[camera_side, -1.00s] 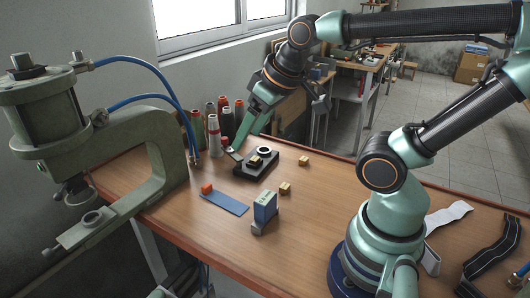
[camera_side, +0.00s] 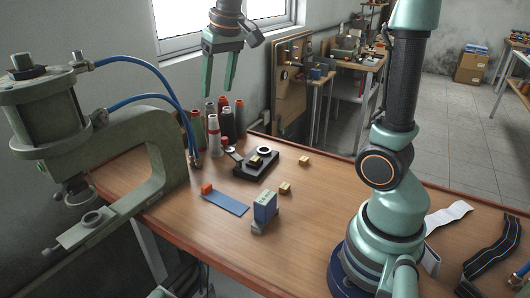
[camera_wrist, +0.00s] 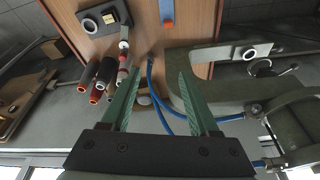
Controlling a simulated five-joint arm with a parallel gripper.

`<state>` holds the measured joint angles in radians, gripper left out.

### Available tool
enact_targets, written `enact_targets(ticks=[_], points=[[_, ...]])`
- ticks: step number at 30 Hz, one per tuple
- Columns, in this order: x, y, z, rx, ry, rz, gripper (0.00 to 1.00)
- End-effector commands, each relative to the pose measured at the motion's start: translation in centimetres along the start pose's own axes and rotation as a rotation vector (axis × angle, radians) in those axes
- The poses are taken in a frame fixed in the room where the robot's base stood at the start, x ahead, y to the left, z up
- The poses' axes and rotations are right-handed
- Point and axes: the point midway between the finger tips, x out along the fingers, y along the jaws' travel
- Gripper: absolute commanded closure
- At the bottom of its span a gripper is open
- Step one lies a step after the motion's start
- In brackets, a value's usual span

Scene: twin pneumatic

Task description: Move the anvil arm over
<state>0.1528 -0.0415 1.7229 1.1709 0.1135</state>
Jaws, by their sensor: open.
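A black base plate (camera_side: 262,168) lies on the bench with a pale ring (camera_side: 264,151) and a small brass block (camera_side: 254,161) on it. A short dark lever (camera_side: 235,155) with a pale round end is at its left corner; I cannot tell for sure that this is the anvil arm. The plate also shows at upper left in the wrist view (camera_wrist: 108,33). A green press (camera_side: 155,150) stands at left, its lower arm (camera_side: 105,228) reaching forward with a ring on it. My gripper (camera_side: 220,93) hangs open and empty, high above the spools; its fingers show in the wrist view (camera_wrist: 158,75).
Thread spools (camera_side: 214,130) stand at the back left of the bench, beside blue hoses (camera_side: 150,98). The bench's middle right is clear.

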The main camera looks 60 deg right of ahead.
Motion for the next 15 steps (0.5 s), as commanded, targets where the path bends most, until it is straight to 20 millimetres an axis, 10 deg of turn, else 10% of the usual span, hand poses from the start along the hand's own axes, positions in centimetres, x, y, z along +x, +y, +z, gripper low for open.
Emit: enact_targets(ticks=[15], points=[[9.0,7.1,-10.2,0.261,-0.195,0.062,0.39]])
